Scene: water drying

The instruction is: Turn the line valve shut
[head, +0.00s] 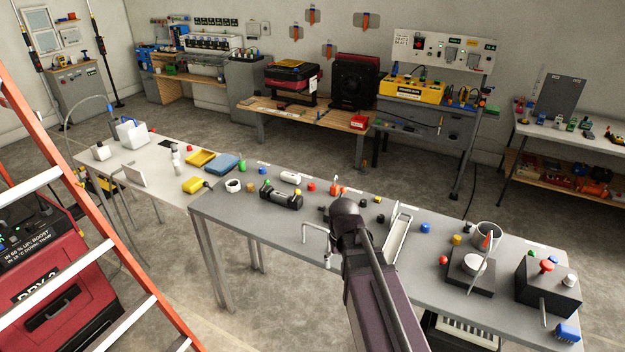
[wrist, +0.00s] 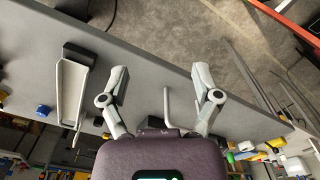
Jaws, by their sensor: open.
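My gripper (wrist: 160,78) is open in the wrist view, with its two pale fingers spread and nothing held between them. A pale bent rod (wrist: 168,108) shows between the fingers over the grey table and is not gripped; contact cannot be told. A similar bent rod stands at the table's front edge in the head view (head: 316,228). No label marks the line valve, so I cannot tell whether this rod is its handle.
The grey table (head: 235,212) carries a white tray (head: 398,237), which also shows left of my gripper (wrist: 72,90). A black box with knobs (head: 548,288) and a dark base with a white disc (head: 472,265) stand right. An orange ladder (head: 100,235) stands left.

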